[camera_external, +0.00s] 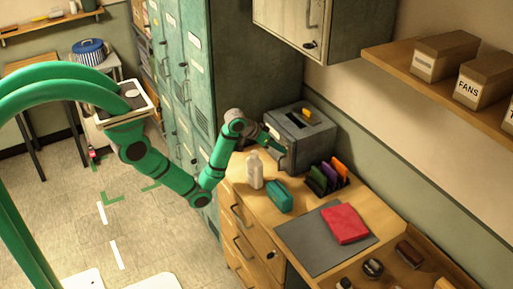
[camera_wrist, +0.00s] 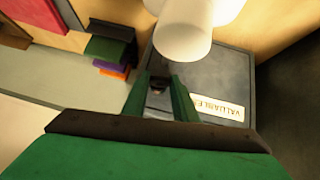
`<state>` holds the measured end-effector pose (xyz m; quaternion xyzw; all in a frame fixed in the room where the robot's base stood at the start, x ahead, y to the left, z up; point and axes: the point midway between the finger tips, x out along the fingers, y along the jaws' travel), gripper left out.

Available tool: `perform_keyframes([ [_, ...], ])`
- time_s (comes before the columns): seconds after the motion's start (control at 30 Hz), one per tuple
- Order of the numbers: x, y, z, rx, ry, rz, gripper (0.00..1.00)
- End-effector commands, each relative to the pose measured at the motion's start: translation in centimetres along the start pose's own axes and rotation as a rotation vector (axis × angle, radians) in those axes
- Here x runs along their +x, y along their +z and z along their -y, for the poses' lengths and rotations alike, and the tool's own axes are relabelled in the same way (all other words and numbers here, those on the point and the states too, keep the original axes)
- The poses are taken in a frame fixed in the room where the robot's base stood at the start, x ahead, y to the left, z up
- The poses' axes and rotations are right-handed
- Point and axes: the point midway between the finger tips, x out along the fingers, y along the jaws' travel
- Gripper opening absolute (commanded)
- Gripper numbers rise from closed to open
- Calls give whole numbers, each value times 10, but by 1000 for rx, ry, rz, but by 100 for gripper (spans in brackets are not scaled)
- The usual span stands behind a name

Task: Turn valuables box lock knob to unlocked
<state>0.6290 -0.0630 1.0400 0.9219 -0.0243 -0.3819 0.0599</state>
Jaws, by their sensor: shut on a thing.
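The valuables box (camera_external: 310,132) is a grey box at the back of the wooden desk, against the locker side. In the wrist view the box (camera_wrist: 225,75) shows its front with a white "VALUABLE" label (camera_wrist: 220,107), seen upside down. My gripper (camera_external: 284,153) reaches the box front from the left. In the wrist view my gripper (camera_wrist: 159,84) has its two green fingers on either side of the small dark lock knob (camera_wrist: 157,89), shut on it. The fingers partly hide the knob, and its turned position cannot be read.
A teal case (camera_external: 279,197), upright coloured folders (camera_external: 328,177), a grey mat (camera_external: 300,240) and a red book (camera_external: 345,223) are on the desk. A wall cabinet (camera_external: 325,25) hangs above.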

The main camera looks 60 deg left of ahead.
Motion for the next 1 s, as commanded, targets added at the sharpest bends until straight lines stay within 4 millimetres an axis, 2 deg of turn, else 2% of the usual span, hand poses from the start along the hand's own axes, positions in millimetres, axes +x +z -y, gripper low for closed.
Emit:
perform_keyframes([
  [0.5,0,-1,0,14,-14,-3,3],
  [0.53,0,-1,0,14,-13,-3,30],
  [0.6,0,-1,0,14,-13,-3,45],
  [1.0,0,0,0,14,-13,-1,45],
])
